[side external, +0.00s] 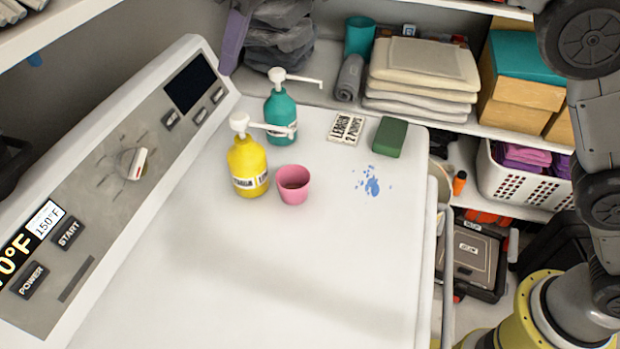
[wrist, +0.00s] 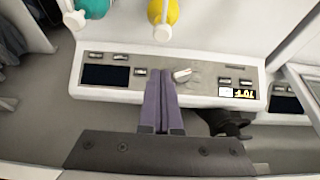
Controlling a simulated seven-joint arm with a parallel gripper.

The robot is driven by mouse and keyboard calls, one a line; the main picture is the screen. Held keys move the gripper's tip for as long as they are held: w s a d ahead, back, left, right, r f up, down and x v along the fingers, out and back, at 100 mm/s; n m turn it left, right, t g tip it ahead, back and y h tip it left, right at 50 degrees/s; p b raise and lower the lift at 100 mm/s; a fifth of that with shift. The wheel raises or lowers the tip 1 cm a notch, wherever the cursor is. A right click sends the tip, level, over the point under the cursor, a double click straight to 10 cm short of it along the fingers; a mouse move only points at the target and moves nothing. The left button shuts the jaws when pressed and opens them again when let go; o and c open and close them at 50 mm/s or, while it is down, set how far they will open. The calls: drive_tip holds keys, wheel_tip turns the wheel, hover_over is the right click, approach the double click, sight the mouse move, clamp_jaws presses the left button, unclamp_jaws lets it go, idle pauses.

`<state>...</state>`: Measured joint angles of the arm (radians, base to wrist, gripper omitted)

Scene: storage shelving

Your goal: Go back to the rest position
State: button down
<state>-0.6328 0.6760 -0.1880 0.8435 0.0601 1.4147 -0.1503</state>
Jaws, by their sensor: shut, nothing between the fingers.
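In the wrist view my gripper (wrist: 161,86) has its two long purple-grey fingers pressed together, with nothing between them. The fingers appear in front of the control panel (wrist: 209,78) of the white machine, beside its round knob (wrist: 182,75). I cannot tell the distance between them.
The white machine top (side external: 300,260) holds a yellow pump bottle (side external: 247,168), a teal pump bottle (side external: 280,118), a pink cup (side external: 292,185), a green sponge (side external: 390,137), a small label card (side external: 347,127) and a blue stain (side external: 370,182). Folded towels (side external: 425,65) and a white basket (side external: 515,185) stand behind. The front top is clear.

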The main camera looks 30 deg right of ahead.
drive_tip(key=s+d+r+m+t, duration=0.2)
drive_tip(key=d+r, duration=0.8)
drive_tip(key=d, duration=0.3)
drive_tip(key=s+d+m+h, duration=0.1)
drive_tip(key=s+d+m, duration=0.2)
drive_tip(key=s+d, duration=0.8)
drive_tip(key=s+d+f+m+t+h, duration=0.1)
drive_tip(key=s+d+f+m, duration=0.1)
drive_tip(key=s+d+f, duration=0.65)
drive_tip(key=s+d+f+m, duration=0.1)
drive_tip(key=s+f, duration=0.3)
drive_tip(key=f, duration=0.2)
drive_tip(key=s+d+f+m+h, duration=0.1)
drive_tip(key=s+d+f, duration=0.1)
drive_tip(key=s+f, duration=0.2)
wheel_tip(320, 180, down, 3)
drive_tip(key=shift+s+d+f+g, duration=0.1)
drive_tip(key=shift+s+d+g, duration=0.05)
drive_tip(key=shift+s+g, duration=0.2)
